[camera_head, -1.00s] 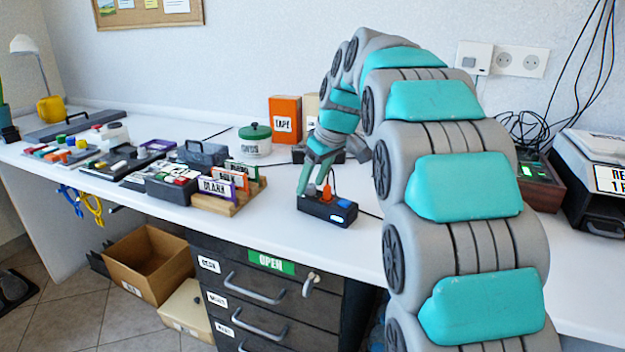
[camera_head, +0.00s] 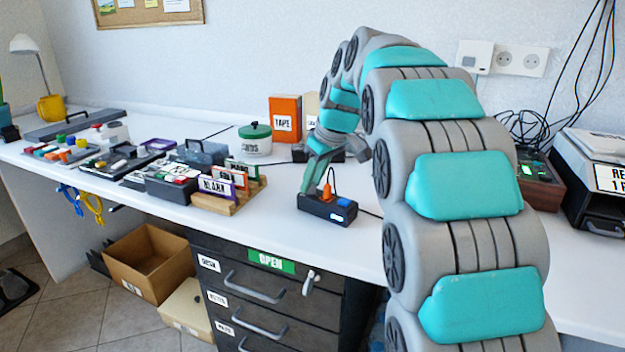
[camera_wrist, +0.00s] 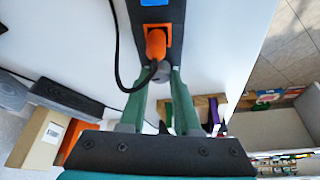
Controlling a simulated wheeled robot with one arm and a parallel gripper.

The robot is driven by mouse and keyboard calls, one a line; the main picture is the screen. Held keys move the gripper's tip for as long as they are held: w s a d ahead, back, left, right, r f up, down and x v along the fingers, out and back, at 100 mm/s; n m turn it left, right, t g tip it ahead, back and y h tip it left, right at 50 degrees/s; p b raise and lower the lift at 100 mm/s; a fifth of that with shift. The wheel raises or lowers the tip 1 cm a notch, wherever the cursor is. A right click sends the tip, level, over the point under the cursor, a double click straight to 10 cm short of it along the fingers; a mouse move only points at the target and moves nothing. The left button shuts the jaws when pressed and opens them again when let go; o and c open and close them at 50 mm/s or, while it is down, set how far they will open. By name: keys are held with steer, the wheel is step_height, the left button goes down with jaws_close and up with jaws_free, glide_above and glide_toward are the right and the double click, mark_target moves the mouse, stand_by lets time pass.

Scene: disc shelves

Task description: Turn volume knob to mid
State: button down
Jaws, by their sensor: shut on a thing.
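A small black box (camera_head: 318,206) sits on the white desk, with an orange plug (camera_head: 327,192) in its top and a lit blue patch (camera_head: 344,203) at its right end. My gripper (camera_head: 307,190) reaches down to the box's left end. In the wrist view, its two green fingers (camera_wrist: 161,73) are closed on a small dark grey knob (camera_wrist: 160,70) at the end of the box, beside the orange plug (camera_wrist: 156,42). The fingers partly hide the knob. No scale or pointer mark on it can be made out.
A black cable (camera_wrist: 122,70) runs from the plug close to the fingers. A wooden rack of labelled cases (camera_head: 232,203) stands left of the box. A white tub with a green lid (camera_head: 255,140) and an orange TAPE box (camera_head: 285,118) stand behind. The desk in front is narrow but clear.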

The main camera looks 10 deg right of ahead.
steer(key=shift+m+h, duration=0.6)
steer(key=shift+m, duration=0.8)
steer(key=c, duration=0.6)
jaws_free()
steer(key=shift+t, duration=0.3)
steer(key=a+v, duration=0.1)
steer(key=v, duration=0.6)
steer(key=shift+d+r, duration=0.4)
steer(key=shift+d, duration=0.15)
steer(key=shift+s, duration=0.25)
